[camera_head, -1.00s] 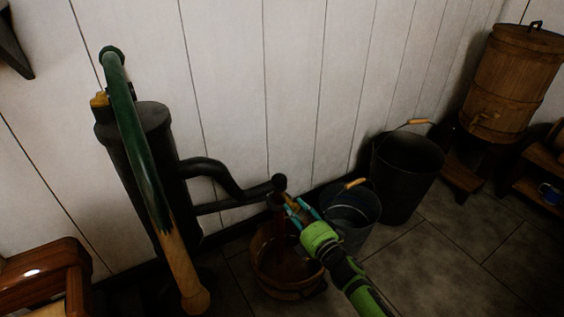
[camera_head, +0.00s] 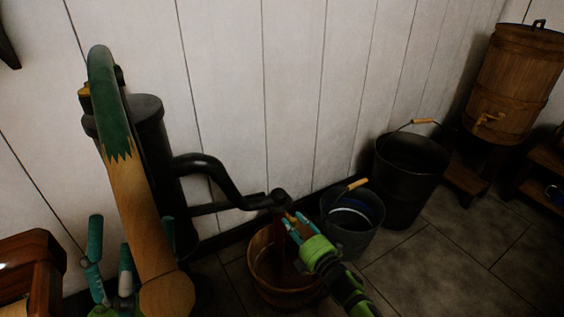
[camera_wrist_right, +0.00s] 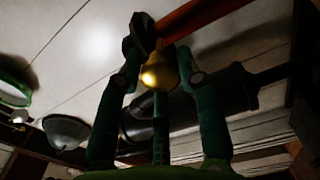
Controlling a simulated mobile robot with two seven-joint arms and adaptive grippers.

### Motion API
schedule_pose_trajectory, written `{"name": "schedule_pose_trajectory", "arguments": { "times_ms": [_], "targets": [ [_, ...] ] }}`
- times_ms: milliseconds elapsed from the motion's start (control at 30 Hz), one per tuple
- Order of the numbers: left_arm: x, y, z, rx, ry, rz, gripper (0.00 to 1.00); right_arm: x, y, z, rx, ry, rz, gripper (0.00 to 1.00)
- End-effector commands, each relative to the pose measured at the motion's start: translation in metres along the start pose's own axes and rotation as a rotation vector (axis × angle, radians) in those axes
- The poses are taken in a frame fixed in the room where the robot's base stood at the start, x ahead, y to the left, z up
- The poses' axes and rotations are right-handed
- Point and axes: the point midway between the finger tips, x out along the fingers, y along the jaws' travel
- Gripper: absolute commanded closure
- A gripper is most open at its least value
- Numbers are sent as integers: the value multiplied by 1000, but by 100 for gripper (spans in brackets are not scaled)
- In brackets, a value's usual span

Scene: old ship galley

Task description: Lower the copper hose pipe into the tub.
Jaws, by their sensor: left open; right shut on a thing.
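The black pump (camera_head: 150,160) stands left with its spout end above the wooden tub (camera_head: 257,280). The copper hose pipe (camera_wrist_right: 205,18) is a reddish tube running to the upper right in the right wrist view. In the head view it is dark and partly hidden near the spout end. My right gripper (camera_head: 290,222) is just below the spout end, over the tub, shut on the hose pipe at a brass-coloured part (camera_wrist_right: 160,72). My left gripper (camera_head: 128,235) is open at the lower left, its teal fingers on both sides of the pump's wooden handle (camera_head: 145,215).
A small metal bucket (camera_head: 355,235) and a taller dark bucket (camera_head: 410,172) stand right of the tub. A wooden barrel with a tap (camera_head: 515,75) is at the far right. Brown wooden furniture (camera_head: 30,265) is at lower left. Floor at lower right is clear.

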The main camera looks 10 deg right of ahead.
Motion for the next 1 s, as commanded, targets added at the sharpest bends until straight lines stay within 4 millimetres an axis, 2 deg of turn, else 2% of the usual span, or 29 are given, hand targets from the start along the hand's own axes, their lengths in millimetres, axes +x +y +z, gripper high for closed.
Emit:
{"name": "schedule_pose_trajectory", "arguments": {
  "times_ms": [133,167,200,233,600,1000],
  "targets": [
    [0,0,1,1,-4,1,33,-1,-2,-3,-1,4,-6,93],
    [0,0,1,2,-5,1,33,-1,-3,-3,-1,4,-6,56],
    [0,0,1,2,-6,2,33,-2,-3,-3,-1,4,-7,40],
    [0,0,2,2,-6,2,33,-2,-3,-2,-1,4,-7,31],
    [1,1,3,4,-14,5,33,-4,-1,0,-1,1,-6,31],
    [23,-2,-12,7,-5,4,33,-50,2,0,-1,0,-7,31]
  ]
}}
